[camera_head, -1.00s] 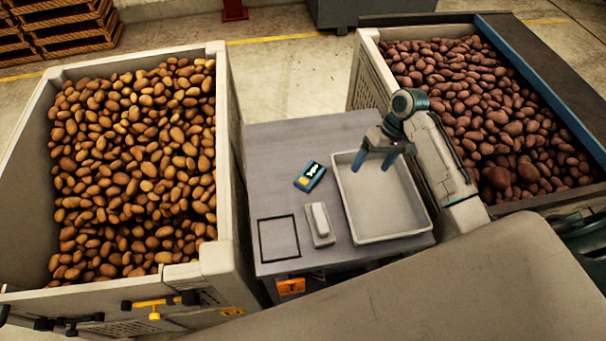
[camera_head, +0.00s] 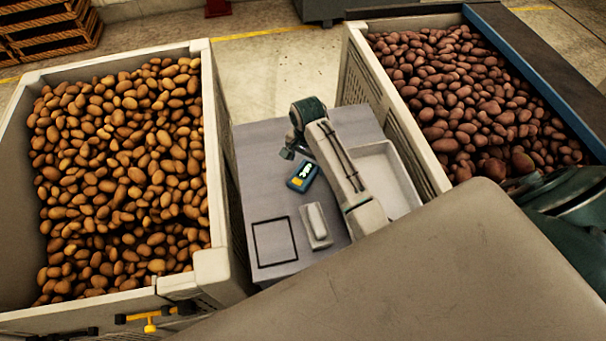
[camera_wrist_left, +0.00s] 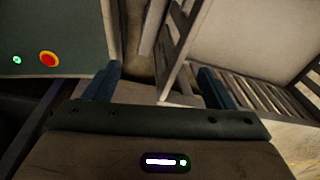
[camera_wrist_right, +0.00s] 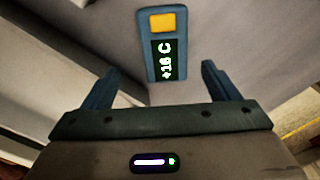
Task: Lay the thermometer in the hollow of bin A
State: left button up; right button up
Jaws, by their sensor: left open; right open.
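The thermometer (camera_head: 302,176) is a blue block with a yellow patch and a dark display. It lies on the grey table. In the right wrist view, the thermometer (camera_wrist_right: 163,45) reads "+16 C" and shows ahead of and between my open fingers, not gripped. My right gripper (camera_head: 289,153) is empty, just up-left of it. My left gripper (camera_wrist_left: 159,72) is open and empty, away from the table. Two bins hold potatoes: the left bin (camera_head: 203,130) tan ones, the right bin (camera_head: 355,75) reddish ones. No letter is readable, so I cannot tell which is bin A.
On the table (camera_head: 262,150) are a white tray (camera_head: 408,190), partly hidden by my right arm, a small pale block (camera_head: 317,222) and a black square outline (camera_head: 274,241). A panel with a red button (camera_wrist_left: 48,60) shows in the left wrist view.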

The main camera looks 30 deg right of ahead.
aim_at(304, 173)
jog(key=shift+a+f+p, duration=0.2)
jog(key=shift+f+p, duration=0.4)
jog(key=f, duration=0.1)
jog(key=f+p, duration=0.1)
jog(key=f, duration=0.1)
jog(key=shift+w+a+f, duration=0.15)
jog(key=shift+a, duration=0.15)
jog(key=shift+f, duration=0.45)
jog(key=shift+c, duration=0.2)
jog(key=c, duration=1.1)
